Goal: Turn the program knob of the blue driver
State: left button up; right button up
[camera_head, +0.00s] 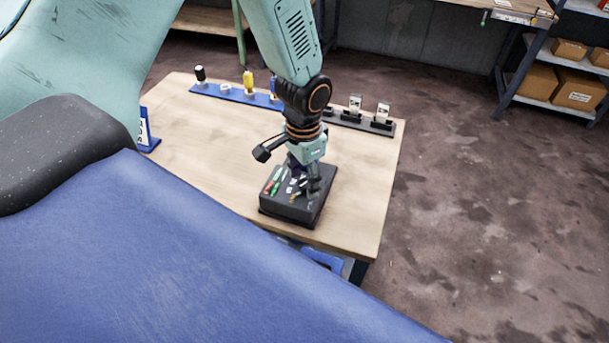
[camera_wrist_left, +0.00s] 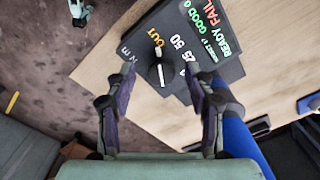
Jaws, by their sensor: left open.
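A dark box-shaped device (camera_head: 290,212) sits near the front right of the wooden table. In the left wrist view, the device (camera_wrist_left: 218,72) has a black round knob (camera_wrist_left: 160,73) with a white line on it. Around the knob are a yellow "OUT" and white marks including "25" and "50". My left gripper (camera_head: 308,190) points down over the device's right part. In the left wrist view, my left gripper (camera_wrist_left: 160,82) is open, with one finger on each side of the knob. I cannot tell whether they touch it. No blue colour shows on the device's face.
A blue strip (camera_head: 233,94) with several small items and a dark strip (camera_head: 372,126) with small stands lie along the table's back. A blue stand (camera_head: 146,132) is at the left. The table top (camera_head: 215,140) between is clear. A gripper-like teal part (camera_wrist_left: 80,10) hangs over the floor.

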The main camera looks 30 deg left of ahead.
pick_arm(q)
jog(key=shift+w+f, duration=0.15)
jog(key=shift+f, duration=0.1)
jog(key=shift+w+f, duration=0.1)
jog(key=shift+w, duration=0.2)
jog(key=shift+s+d, duration=0.15)
jog(key=shift+s, duration=0.05)
jog(key=shift+c, duration=0.8)
jog(key=shift+s+r, duration=0.2)
jog(key=c, duration=0.3)
jog(key=shift+w+f, duration=0.15)
jog(key=shift+w, duration=0.1)
jog(key=c, duration=0.5)
grip_shut()
pick_arm(e)
jog(key=shift+w, duration=0.1)
